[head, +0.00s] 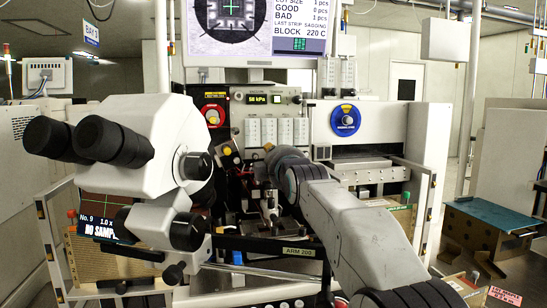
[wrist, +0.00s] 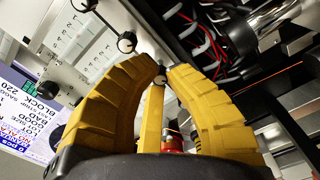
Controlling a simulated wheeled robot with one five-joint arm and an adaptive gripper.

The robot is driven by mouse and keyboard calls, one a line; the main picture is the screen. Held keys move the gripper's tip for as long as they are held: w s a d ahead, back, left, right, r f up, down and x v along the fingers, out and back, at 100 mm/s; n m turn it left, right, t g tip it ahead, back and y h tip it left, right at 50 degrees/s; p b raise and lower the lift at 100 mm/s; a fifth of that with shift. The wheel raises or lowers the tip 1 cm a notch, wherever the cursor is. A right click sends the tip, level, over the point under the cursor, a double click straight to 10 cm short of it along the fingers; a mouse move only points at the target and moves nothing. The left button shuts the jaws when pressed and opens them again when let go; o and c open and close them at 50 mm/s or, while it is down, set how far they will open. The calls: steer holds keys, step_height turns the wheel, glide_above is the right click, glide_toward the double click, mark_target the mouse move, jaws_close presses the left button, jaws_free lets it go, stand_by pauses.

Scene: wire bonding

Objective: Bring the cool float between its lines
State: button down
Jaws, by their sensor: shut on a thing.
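My gripper (wrist: 159,78) has two ribbed yellow fingers whose tips close together on a small knob (wrist: 159,79), of which little shows. In the head view the arm reaches in from the lower right to the front panel, and its wrist hides most of the gripper. A row of several white scale gauges (head: 285,131) sits on the panel just above the wrist; they also show at the upper left of the wrist view (wrist: 75,45). Their floats, lines and labels are too small to read, so I cannot tell which gauge is the cool one.
Beside the grip are other dark knobs (wrist: 127,42). A red dial (head: 214,115) and a blue dial (head: 345,119) flank the gauges. A white microscope (head: 140,145) stands close at left. The panel display (head: 258,99) reads about 56 kPa. A monitor (head: 255,30) hangs above.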

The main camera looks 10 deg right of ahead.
steer(key=shift+n, duration=1.7)
steer(key=c, duration=1.5)
jaws_free()
steer(key=shift+c, duration=0.2)
steer(key=s, duration=1.2)
steer(key=shift+d, duration=0.1)
